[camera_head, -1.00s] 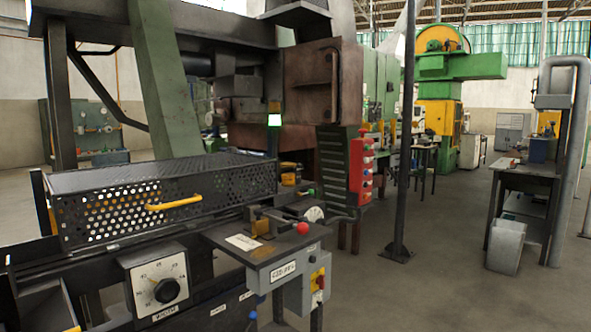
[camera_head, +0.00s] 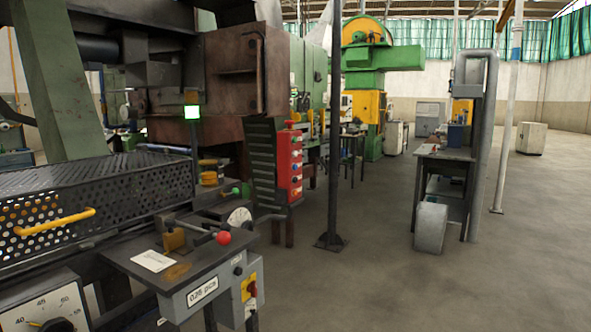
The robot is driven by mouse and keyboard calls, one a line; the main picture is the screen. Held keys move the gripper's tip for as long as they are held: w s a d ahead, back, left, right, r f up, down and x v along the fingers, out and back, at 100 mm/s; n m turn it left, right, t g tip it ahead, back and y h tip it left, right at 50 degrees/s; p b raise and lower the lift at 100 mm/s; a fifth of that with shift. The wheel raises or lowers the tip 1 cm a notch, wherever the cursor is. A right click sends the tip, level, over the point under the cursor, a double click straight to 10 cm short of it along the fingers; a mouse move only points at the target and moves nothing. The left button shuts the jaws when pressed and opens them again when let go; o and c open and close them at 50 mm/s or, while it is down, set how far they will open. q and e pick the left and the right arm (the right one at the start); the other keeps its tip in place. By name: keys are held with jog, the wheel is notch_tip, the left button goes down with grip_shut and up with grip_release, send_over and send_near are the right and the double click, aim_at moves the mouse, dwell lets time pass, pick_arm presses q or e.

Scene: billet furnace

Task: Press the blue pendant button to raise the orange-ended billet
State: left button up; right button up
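A red pendant box (camera_head: 289,165) with a column of small buttons hangs beside the dark ribbed panel right of the furnace. A small bluish button (camera_head: 295,167) seems to sit midway down its right face, but it is too small to be sure. I cannot make out an orange-ended billet. Neither of my grippers is in view.
A grey bench with a red-knobbed lever (camera_head: 223,237) stands in front of the pendant, next to a perforated guard (camera_head: 120,205). A dark post (camera_head: 334,130) rises right of the pendant. A workbench (camera_head: 446,154) stands further right. The floor between is clear.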

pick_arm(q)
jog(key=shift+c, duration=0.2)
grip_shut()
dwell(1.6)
